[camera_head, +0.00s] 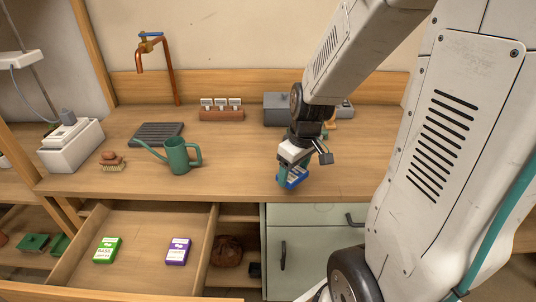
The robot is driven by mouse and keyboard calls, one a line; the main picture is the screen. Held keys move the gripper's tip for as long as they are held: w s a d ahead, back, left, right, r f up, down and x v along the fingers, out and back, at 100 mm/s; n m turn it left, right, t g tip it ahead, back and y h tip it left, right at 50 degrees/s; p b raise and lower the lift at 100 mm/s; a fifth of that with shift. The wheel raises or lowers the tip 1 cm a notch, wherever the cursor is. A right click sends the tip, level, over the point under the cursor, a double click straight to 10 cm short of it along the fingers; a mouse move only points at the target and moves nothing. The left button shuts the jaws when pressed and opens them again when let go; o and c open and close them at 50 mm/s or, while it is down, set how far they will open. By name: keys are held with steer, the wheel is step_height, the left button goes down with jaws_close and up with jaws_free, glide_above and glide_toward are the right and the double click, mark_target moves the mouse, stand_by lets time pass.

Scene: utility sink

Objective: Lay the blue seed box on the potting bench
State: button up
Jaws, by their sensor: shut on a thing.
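My gripper (294,172) is shut on the blue seed box (296,180), at the right part of the potting bench. The box shows a blue face with a pale label, tilted, and the fingers hide part of it. It is over the front part of the bench top (233,178); I cannot tell whether it touches the wood.
A green watering can (179,157) stands left of my gripper. An open drawer (140,280) below holds a green box (107,250) and a purple box (178,251). A grey container (278,108) is behind my arm. The bench between can and gripper is clear.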

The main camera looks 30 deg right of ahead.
glide_above(267, 165)
steer(key=shift+s+d+f, duration=0.1)
steer(key=shift+s+f, duration=0.1)
steer(key=shift+f, duration=2.2)
steer(key=shift+f, duration=0.2)
steer(key=o, duration=0.9)
steer(key=shift+o, duration=0.2)
